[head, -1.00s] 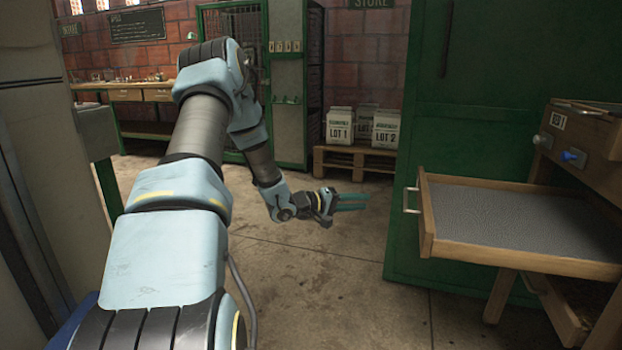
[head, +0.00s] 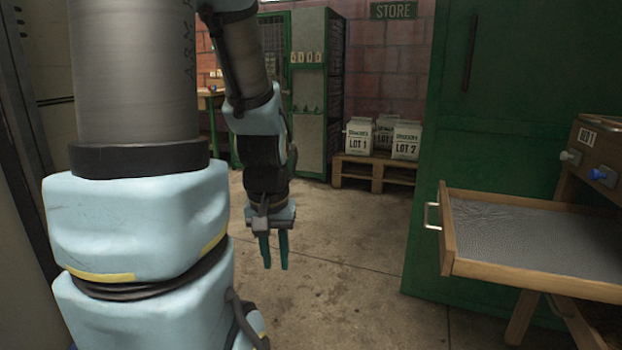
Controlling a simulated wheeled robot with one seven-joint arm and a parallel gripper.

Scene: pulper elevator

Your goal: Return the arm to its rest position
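My arm stands large at the left of the head view, with its upper part running out of the top of the picture. My gripper (head: 274,252) hangs from the forearm, pointing down over the bare concrete floor. Its two green fingers are apart with a gap between them, and nothing shows between them. The gripper is clear of the open drawer to its right.
An open wooden drawer (head: 447,240) with a grey lining juts out at the right, before a green door (head: 445,130). A wooden pallet (head: 375,172) with white bags, including LOT 1 (head: 359,136), stands at the back. The floor (head: 350,260) between is clear.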

